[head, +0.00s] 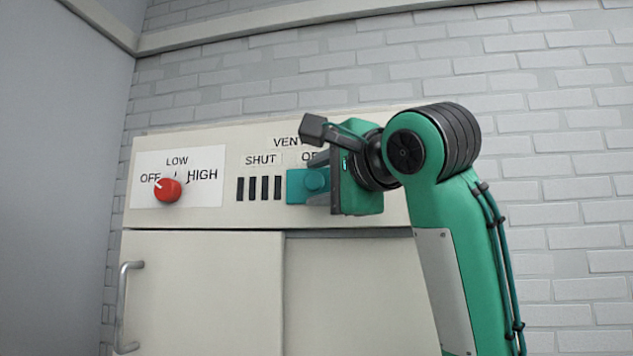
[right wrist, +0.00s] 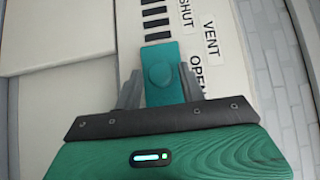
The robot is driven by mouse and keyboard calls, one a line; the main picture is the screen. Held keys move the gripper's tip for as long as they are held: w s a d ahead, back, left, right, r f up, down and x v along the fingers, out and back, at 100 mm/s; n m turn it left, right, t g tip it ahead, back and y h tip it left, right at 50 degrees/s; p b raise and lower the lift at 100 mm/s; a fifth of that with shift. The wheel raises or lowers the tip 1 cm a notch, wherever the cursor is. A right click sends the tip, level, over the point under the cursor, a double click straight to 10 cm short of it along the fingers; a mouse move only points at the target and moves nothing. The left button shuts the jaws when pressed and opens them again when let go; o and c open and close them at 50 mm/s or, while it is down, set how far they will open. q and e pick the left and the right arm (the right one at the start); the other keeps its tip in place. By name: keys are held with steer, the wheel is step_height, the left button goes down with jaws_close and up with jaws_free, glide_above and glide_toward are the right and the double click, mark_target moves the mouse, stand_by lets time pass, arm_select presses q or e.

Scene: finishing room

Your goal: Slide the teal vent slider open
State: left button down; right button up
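The teal vent slider (head: 297,188) is a flat plate with a round knob, set in the upper panel of a cream cabinet. It sits right of several uncovered dark slots (head: 259,188), which lie under the SHUT label; its right end is hidden by my gripper. In the right wrist view the slider (right wrist: 162,58) lies below the slots, toward the OPEN label. My right gripper (right wrist: 161,78) is at the slider, its grey fingers apart on either side of the knob. A small gap seems to show beside the knob; contact is unclear. My left gripper is not in view.
A red knob (head: 168,190) with OFF, LOW and HIGH labels is on the panel's left. Below are cabinet doors (head: 203,290) with a metal handle (head: 127,305) at the left. A white brick wall (head: 560,130) stands behind. My right arm covers the panel's right part.

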steer(key=shift+o, duration=0.5)
steer(key=shift+s+d, duration=0.1)
steer(key=shift+d, duration=0.15)
steer(key=shift+s+b, duration=0.25)
steer(key=shift+b, duration=0.05)
arm_select(q)
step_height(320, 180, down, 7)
steer(key=b, duration=0.6)
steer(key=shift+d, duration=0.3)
arm_select(e)
steer(key=v, duration=1.3)
steer(key=shift+s+d, duration=0.15)
steer(key=shift+d, duration=0.05)
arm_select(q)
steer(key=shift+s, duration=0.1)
